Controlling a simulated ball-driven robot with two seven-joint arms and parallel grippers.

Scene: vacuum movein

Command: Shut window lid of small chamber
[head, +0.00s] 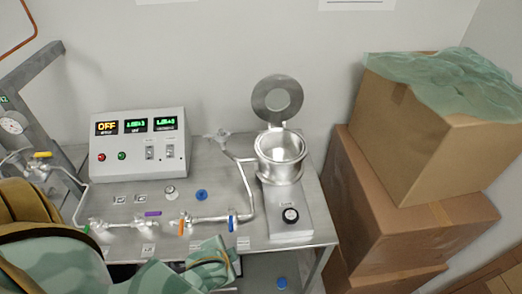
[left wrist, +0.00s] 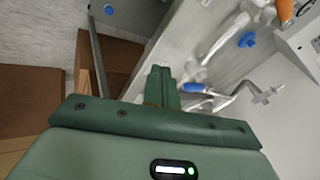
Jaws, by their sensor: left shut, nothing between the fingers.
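The small chamber (head: 281,170) is a round silver metal pot on a plinth at the right part of the metal table. Its window lid (head: 277,101), a metal ring with a round pane, stands open and upright at the back of the chamber. My left gripper (head: 226,264) is low at the front edge of the table, left of and nearer than the chamber, and apart from it. In the left wrist view its green fingers (left wrist: 162,86) are shut and empty. I cannot make out the chamber or lid in the left wrist view. My right gripper is not in view.
A control box (head: 138,146) with lit displays stands at the back left. Pipes with an orange valve handle (head: 181,227) and a blue valve handle (head: 233,222) run along the front. Stacked cardboard boxes (head: 425,140) crowd the right side. The space above the chamber is clear.

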